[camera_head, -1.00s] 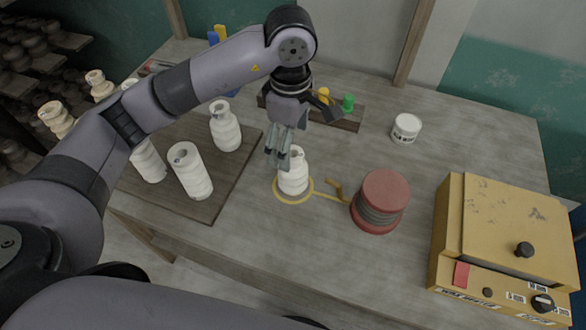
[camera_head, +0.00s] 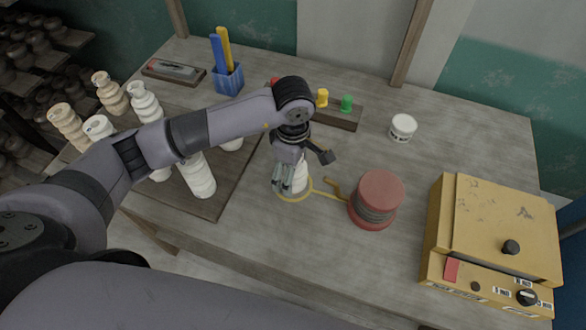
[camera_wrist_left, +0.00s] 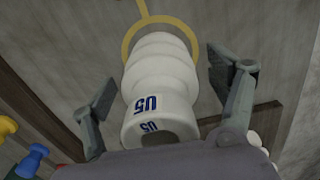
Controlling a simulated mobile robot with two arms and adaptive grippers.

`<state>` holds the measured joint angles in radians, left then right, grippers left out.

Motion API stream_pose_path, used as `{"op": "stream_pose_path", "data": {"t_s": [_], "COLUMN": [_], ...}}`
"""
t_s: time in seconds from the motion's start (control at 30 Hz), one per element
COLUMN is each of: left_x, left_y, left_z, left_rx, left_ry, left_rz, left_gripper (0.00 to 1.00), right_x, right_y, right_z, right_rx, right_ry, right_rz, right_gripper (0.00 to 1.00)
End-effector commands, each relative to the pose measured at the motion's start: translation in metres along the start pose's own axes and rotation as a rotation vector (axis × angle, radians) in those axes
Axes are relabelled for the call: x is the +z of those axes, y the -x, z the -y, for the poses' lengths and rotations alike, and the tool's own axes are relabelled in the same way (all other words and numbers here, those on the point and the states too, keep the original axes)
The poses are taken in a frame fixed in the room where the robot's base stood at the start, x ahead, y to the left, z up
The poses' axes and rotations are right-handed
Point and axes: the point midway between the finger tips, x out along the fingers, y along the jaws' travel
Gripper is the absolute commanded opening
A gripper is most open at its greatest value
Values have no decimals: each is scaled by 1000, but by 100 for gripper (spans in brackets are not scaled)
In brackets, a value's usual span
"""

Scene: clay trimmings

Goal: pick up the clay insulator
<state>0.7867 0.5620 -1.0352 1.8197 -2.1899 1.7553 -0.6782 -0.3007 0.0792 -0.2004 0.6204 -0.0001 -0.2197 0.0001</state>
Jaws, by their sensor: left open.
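The white clay insulator (camera_head: 300,179) stands within the yellow ring (camera_head: 293,198) on the table. In the left wrist view the insulator (camera_wrist_left: 160,85) is ribbed, marked "U5" in blue, with a dark hole in its near end. My left gripper (camera_head: 287,185) is at the insulator in the head view and hides much of it. In the left wrist view its two fingers (camera_wrist_left: 160,95) are open on either side of the insulator, with a visible gap at each side. My right gripper is not in view.
A red-flanged spool (camera_head: 376,200) stands right of the ring, and a yellow machine (camera_head: 492,240) at far right. A white jar (camera_head: 403,127) is behind. Several pale insulators (camera_head: 198,178) crowd the dark board (camera_head: 232,190) at left. A rack with coloured knobs (camera_head: 345,115) is behind my arm.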

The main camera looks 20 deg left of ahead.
Motion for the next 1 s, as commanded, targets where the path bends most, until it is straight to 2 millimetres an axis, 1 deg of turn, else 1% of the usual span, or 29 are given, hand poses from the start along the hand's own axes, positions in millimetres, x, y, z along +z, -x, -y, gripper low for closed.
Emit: {"op": "stream_pose_path", "data": {"t_s": [0.03, 0.07, 1.0], "left_x": [0, 0, 0], "left_y": [0, 0, 1], "left_z": [0, 0, 0], "left_rx": [0, 0, -1], "left_ry": [0, 0, 0], "left_rz": [0, 0, 0], "left_gripper": [80, 78, 16], "right_x": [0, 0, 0], "right_y": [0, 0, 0], "right_z": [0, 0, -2], "right_rx": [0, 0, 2], "right_ry": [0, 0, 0], "right_rz": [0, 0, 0], "right_gripper": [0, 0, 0]}}
